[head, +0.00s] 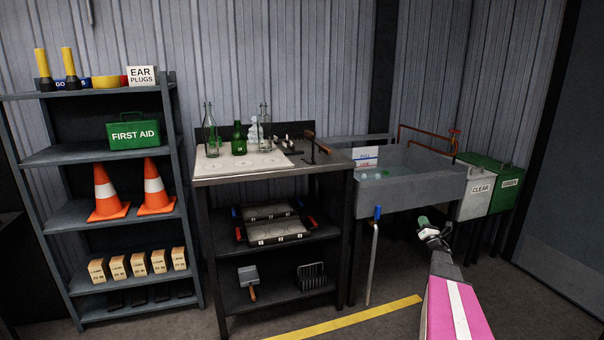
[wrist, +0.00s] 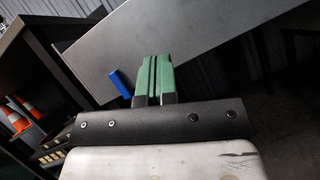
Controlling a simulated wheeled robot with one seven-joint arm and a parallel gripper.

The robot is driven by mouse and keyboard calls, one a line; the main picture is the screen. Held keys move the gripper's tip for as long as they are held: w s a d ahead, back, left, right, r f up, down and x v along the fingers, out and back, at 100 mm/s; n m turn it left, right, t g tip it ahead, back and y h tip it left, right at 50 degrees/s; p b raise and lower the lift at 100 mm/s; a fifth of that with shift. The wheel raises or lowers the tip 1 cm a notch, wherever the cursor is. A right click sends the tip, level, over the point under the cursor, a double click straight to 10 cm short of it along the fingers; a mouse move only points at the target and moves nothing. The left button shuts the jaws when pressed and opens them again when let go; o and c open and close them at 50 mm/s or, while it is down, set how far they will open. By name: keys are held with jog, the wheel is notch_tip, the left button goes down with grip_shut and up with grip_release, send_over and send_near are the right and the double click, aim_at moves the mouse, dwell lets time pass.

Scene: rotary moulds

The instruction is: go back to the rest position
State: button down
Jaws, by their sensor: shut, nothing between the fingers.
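My gripper (head: 424,222) is in front of the grey sink (head: 402,196), below its right part in the head view, at the end of my pink arm. In the wrist view its two green fingers (wrist: 155,78) are together with only a thin dark line between them. They are shut and hold nothing. The grey sink front (wrist: 200,45) fills the area beyond them. The blue tap handle (wrist: 121,83) shows just left of the fingers; I cannot tell whether they touch it. In the head view the blue tap handle (head: 378,212) is on a pipe, clear of my gripper.
A workbench (head: 270,172) with bottles stands left of the sink. A shelf (head: 70,215) with cones and a first aid box is further left. The floor by the yellow line (head: 345,318) is open.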

jog(key=s+a+f+m+g+h, duration=0.35)
jog(key=s+a+m+g, duration=0.2)
jog(key=a+m, duration=0.45)
jog(key=s+a+f+m+g+h, duration=0.2)
jog(key=s+a+m+g+h, duration=0.3)
jog(key=a+m, duration=0.45)
jog(key=s+a+m+g+y, duration=0.1)
jog(key=s+a+m+g, duration=0.3)
jog(key=s, duration=0.5)
jog(key=s+a+f+m+g+y, duration=0.1)
jog(key=s+a+m+g+y, duration=0.1)
jog(key=s+a+m+g, duration=0.2)
jog(key=s+a+m+g+y, duration=0.2)
jog(key=s+a+m+g, duration=0.2)
jog(key=s+a, duration=0.5)
jog(key=s+m, duration=0.1)
jog(key=s, duration=0.4)
jog(key=shift+a+f, duration=0.2)
jog(key=shift+f, duration=0.15)
